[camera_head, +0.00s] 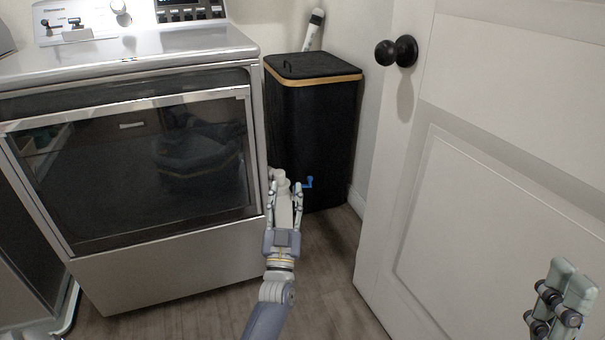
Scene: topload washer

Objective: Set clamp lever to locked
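A small blue lever (308,182) shows in the head view, just right of my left gripper's fingertips and in front of the black hamper. It looks like the clamp lever, but its position is too small to read. My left gripper (285,192) reaches forward near the washer's front right corner. Its fingers stand apart, one on each side of a whitish part (283,184); I see no clear grip on it. The blue lever is outside the fingers. My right gripper (565,285) is at the lower right, far from the lever, partly cut off; its opening is unclear.
A silver washer (160,265) with a dark front panel fills the left. A tall black hamper (318,130) with a wood-trimmed lid stands behind the lever. A white door (470,110) with a black knob (397,51) stands at right. The wood floor (330,285) between is clear.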

